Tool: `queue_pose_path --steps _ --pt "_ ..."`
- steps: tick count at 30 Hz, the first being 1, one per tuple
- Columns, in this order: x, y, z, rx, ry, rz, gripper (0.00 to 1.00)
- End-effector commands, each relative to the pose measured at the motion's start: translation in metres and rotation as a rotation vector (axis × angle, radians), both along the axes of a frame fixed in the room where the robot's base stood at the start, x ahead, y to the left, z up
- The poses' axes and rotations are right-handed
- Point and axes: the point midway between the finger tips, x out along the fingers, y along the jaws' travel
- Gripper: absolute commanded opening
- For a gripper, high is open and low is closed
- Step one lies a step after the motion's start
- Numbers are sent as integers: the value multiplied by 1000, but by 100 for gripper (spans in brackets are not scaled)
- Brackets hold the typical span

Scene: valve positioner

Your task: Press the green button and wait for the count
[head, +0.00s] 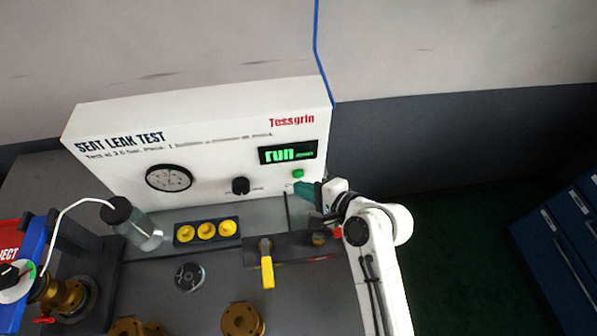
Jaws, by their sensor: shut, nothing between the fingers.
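The green button (298,173) sits on the lower right of the white "SEAT LEAK TEST" panel (210,160), just below the display. The display (288,152) reads "run" in green, with a small green row beside it that is too small to read. My gripper (300,186) has teal fingers and is shut and empty. Its tips are just below the green button, close to the panel. I cannot tell whether they touch the button.
A round gauge (168,178) and a black knob (240,185) are on the panel. On the bench are a tray of yellow caps (206,231), a yellow-handled valve (267,265), a clear jar (142,232) and brass fittings (241,320). A blue cabinet (570,240) stands at right.

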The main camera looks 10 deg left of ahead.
Motion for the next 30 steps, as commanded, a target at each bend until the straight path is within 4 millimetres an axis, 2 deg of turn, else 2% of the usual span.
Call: queue_pose_path --steps 11,24,30 --pt "-3 -1 0 0 0 0 0" --pt "-40 -11 2 0 0 1 0" --pt "-49 -14 1 1 -1 0 0"
